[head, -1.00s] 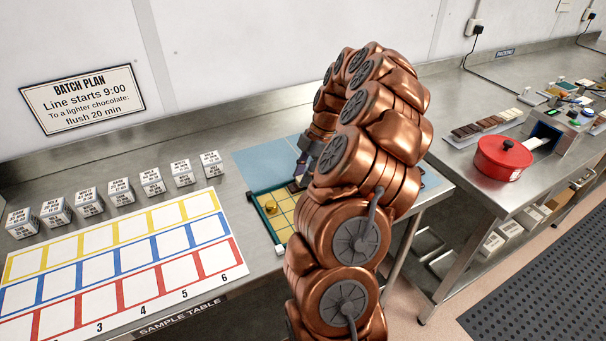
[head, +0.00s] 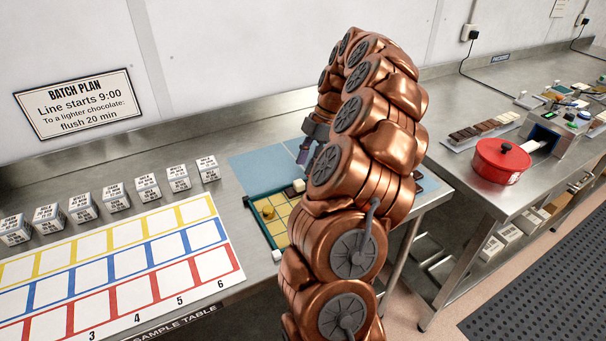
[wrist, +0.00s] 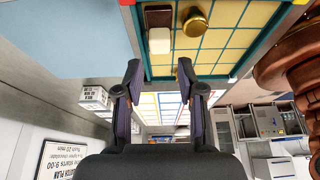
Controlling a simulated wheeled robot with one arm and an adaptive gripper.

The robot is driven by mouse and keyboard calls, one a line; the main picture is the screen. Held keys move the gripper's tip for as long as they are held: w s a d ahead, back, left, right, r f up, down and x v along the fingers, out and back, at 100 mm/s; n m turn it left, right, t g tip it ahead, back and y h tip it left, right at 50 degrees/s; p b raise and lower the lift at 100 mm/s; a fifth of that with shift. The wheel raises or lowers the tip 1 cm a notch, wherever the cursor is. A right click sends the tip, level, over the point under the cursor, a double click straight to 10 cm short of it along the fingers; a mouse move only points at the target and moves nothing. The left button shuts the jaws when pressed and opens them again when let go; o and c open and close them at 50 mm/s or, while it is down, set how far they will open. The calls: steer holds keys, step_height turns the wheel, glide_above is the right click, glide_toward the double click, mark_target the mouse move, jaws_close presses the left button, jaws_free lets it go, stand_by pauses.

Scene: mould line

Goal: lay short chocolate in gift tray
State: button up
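The gift tray (head: 262,237) has a dark green rim and a yellow gridded floor; my arm hides part of it. In the wrist view the tray (wrist: 146,62) fills the top. A dark brown chocolate (wrist: 158,18) and a white block (wrist: 159,41) lie end to end in its cells, beside a round gold piece (wrist: 194,21). In the head view the gold piece (head: 267,211), white block (head: 298,185) and brown chocolate (head: 288,192) also show. My gripper (wrist: 158,75) is open and empty, its fingers apart near the tray edge; in the head view it (head: 302,160) is above the tray.
A row of white labelled cubes (head: 113,197) stands left, behind a numbered colour-grid sheet (head: 120,260). A blue mat (head: 262,162) lies behind the tray. A red pot (head: 500,160) and chocolate bars (head: 484,128) are on the right bench. Bare steel lies between cubes and mat.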

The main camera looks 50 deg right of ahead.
steer(key=b+v, duration=0.1)
steer(key=v, duration=0.5)
steer(key=shift+r+b, duration=0.3)
steer(key=s+a+r+m+g+h, duration=0.1)
steer(key=a+r+m, duration=0.1)
steer(key=a, duration=1.2)
steer(key=s+a+r+m+g, duration=0.1)
steer(key=a+m, duration=0.1)
steer(key=a, duration=1.1)
steer(key=s+a+f+m+h, duration=0.1)
steer(key=s+a+f+m, duration=0.2)
steer(key=s, duration=0.3)
steer(key=s+a+f+m+h, duration=0.1)
steer(key=s+a+f+m, duration=0.2)
steer(key=s, duration=0.4)
steer(key=s+a+f+m+g+h, duration=0.1)
steer(key=s+a+f+m, duration=0.2)
steer(key=s, duration=0.4)
steer(key=shift+s+a+f+m, duration=0.2)
steer(key=shift+a+f+m, duration=0.2)
steer(key=shift+m, duration=0.2)
